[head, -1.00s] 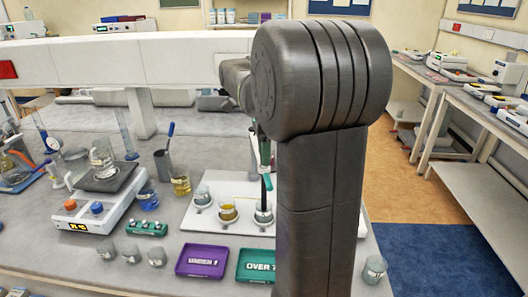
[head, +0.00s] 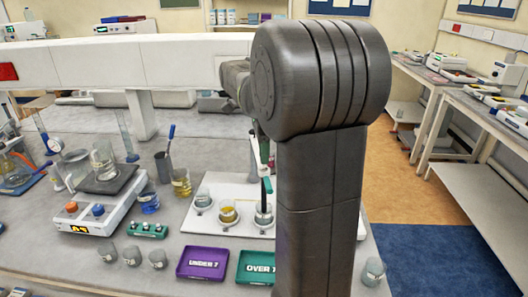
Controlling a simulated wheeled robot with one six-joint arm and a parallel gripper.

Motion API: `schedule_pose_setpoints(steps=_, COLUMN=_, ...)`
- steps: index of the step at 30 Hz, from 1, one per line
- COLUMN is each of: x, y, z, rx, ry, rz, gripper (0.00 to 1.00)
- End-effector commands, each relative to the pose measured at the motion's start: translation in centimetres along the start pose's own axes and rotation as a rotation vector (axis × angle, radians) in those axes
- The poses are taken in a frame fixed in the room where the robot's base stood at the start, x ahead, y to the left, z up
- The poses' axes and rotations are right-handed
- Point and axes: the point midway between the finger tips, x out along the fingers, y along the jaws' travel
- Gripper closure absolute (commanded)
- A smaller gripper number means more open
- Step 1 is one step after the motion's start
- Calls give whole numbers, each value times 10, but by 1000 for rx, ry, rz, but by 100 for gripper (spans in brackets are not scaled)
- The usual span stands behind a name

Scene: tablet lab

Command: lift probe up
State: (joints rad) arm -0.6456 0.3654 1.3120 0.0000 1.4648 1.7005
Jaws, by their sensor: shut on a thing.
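The probe (head: 266,184) is a thin dark stick with a paler upper part, seen left of my arm. It stands roughly upright over the right-hand beaker (head: 263,214) on the white tray (head: 237,227). My gripper (head: 263,146) is small and partly hidden by my arm, and it is shut on the upper part of the probe. I cannot tell whether the probe's lower end is inside the beaker or just above its rim. A beaker of amber liquid (head: 228,212) and a clearer beaker (head: 202,199) stand to its left on the tray.
The purple UNDER 7 tray (head: 203,277) and green OVER 7 tray (head: 246,277) lie in front. Small empty beakers (head: 132,256) and a green block (head: 147,230) stand left. A white shelf beam (head: 120,60) crosses behind. My arm hides the bench to the right.

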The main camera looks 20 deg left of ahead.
Motion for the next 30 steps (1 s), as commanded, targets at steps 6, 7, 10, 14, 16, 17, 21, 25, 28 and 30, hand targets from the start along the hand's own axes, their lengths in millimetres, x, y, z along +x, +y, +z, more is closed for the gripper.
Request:
schedule_pose_setpoints(steps=6, x=-38, y=0, z=0, rx=0, ry=0, rz=-2, gripper=100)
schedule_pose_setpoints(steps=7, x=-43, y=0, z=0, rx=0, ry=0, rz=-2, gripper=100)
schedule_pose_setpoints(steps=10, x=-57, y=0, z=0, rx=0, ry=0, rz=-2, gripper=100)
schedule_pose_setpoints(steps=14, x=-68, y=0, z=0, rx=0, ry=0, rz=-1, gripper=100)
schedule_pose_setpoints(steps=16, x=-69, y=0, z=0, rx=0, ry=0, rz=-1, gripper=100)
schedule_pose_setpoints(steps=17, x=-69, y=0, z=0, rx=0, ry=0, rz=-2, gripper=100)
schedule_pose_setpoints(steps=21, x=-70, y=-1, z=0, rx=0, ry=0, rz=-6, gripper=100)
schedule_pose_setpoints(steps=25, x=-71, y=-1, z=0, rx=0, ry=1, rz=-9, gripper=80)
schedule_pose_setpoints(steps=28, x=-70, y=-1, z=0, rx=0, ry=0, rz=-7, gripper=60)
schedule_pose_setpoints(steps=30, x=-70, y=-1, z=0, rx=0, ry=0, rz=-6, gripper=60)
